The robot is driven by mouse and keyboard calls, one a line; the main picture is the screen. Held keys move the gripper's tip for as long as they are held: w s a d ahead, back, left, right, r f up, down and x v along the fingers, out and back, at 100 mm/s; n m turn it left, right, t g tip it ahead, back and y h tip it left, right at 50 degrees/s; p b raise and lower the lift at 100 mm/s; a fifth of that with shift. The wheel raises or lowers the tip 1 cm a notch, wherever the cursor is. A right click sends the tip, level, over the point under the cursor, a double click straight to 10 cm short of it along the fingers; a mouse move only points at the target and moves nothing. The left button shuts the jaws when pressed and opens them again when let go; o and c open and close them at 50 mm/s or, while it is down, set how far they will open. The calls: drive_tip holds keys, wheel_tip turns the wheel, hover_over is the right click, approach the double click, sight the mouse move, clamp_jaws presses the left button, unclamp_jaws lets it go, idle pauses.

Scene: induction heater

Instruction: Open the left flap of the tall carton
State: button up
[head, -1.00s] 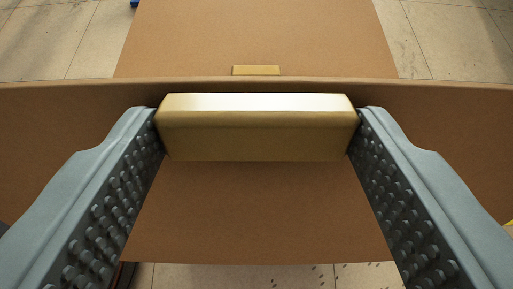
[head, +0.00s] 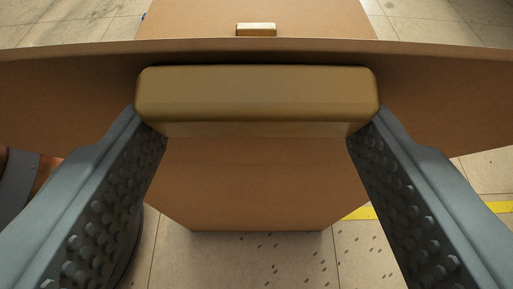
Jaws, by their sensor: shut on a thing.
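A brown cardboard flap (head: 75,95) of the carton spans the head view, its top edge running across near the top. A brass-coloured block handle (head: 257,92) is fixed on the flap's near face. My gripper (head: 257,112) is shut on this handle, one ridged grey finger at each end. Below the handle, a brown carton wall (head: 260,180) narrows down toward the floor. Beyond the flap's edge, another brown panel (head: 200,20) carries a smaller-looking brass handle (head: 256,29). The flap hides the carton's opening. I cannot tell from this view which flap is the left one.
Pale tiled floor (head: 240,260) shows below and on both sides of the carton. A yellow floor line (head: 358,213) runs at the lower right. Dark rounded shapes stand at the left edge, partly hidden by my finger.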

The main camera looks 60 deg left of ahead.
drive_tip(key=shift+s+f, duration=0.15)
drive_tip(key=shift+f, duration=0.05)
idle(0.3)
drive_tip(key=o, duration=1.4)
drive_tip(key=shift+r, duration=0.1)
drive_tip(key=v, duration=1.7)
drive_tip(key=shift+d, duration=0.25)
